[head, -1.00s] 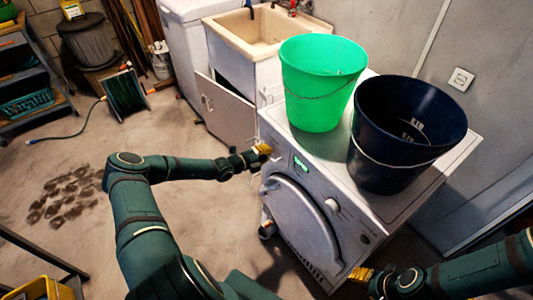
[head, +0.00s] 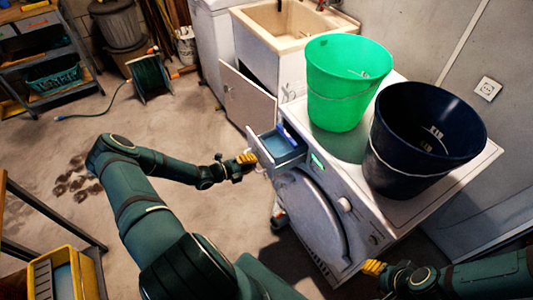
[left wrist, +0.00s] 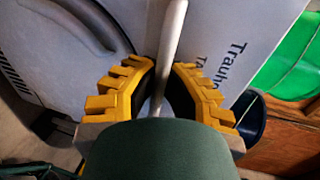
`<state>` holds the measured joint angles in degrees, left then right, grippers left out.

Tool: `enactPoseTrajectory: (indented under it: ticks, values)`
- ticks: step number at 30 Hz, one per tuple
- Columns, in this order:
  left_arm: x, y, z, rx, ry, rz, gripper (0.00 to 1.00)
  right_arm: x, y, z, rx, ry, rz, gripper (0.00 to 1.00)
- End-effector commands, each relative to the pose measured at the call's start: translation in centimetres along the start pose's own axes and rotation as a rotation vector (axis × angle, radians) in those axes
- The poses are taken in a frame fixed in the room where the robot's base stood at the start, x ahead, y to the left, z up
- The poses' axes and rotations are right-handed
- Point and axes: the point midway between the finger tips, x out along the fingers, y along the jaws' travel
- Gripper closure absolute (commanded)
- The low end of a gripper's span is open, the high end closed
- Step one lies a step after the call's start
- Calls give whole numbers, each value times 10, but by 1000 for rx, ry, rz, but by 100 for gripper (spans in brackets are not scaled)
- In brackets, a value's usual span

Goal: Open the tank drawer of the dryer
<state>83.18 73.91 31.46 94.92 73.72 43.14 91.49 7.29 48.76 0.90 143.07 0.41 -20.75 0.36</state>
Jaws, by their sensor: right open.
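The dryer (head: 330,195) is a white front-loader with a round door. Its tank drawer (head: 268,148) is pulled out at the top left of the front, showing a blue-grey inside with a blue part. My left gripper (head: 247,158) is at the drawer's front. In the left wrist view, its yellow fingers (left wrist: 164,72) close on both sides of a pale bar handle (left wrist: 172,35), in front of a panel with printed letters. My right gripper (head: 373,267) is open and empty, low beside the dryer's lower right front.
A green bucket (head: 345,90) and a dark blue bucket (head: 420,135) stand on the dryer top. Behind it are a sink (head: 285,35) and an open cabinet door (head: 245,98). A yellow crate (head: 80,268) is at the lower left. The floor to the left is mostly clear.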

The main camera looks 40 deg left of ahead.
Motion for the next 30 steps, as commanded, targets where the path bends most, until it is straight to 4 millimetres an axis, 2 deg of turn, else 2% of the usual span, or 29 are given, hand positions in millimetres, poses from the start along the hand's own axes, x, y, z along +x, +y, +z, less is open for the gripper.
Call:
enactPoseTrajectory:
  ticks: [3, 10, 11, 12, 14, 15, 23, 26, 30]
  values:
    - [-22, 3, 0, 0, 0, 0, 100, -3, -1, -2, 1, 3, 0, 53]
    - [-45, 9, 0, -1, 1, -2, 100, -5, -2, -3, 2, 6, 1, 53]
    - [-45, 9, 0, -1, 2, -3, 97, -5, -2, -3, 2, 6, 1, 53]
    - [-44, 8, 0, 0, 2, -3, 83, -5, -2, -3, 2, 6, 1, 53]
    - [-44, 9, 0, 0, 1, -3, 62, -5, -2, -3, 2, 6, 1, 53]
    - [-44, 9, 0, 0, 1, -3, 59, -5, -2, -3, 2, 6, 1, 53]
    - [-46, 9, 0, 0, 1, -2, 59, -5, -2, -2, 1, 6, 0, 53]
    - [-54, 9, 1, 0, 0, -1, 59, -5, -2, -2, 1, 6, 0, 53]
    - [-77, 9, 1, 1, -1, 0, 59, -5, -2, -2, 1, 5, 0, 53]
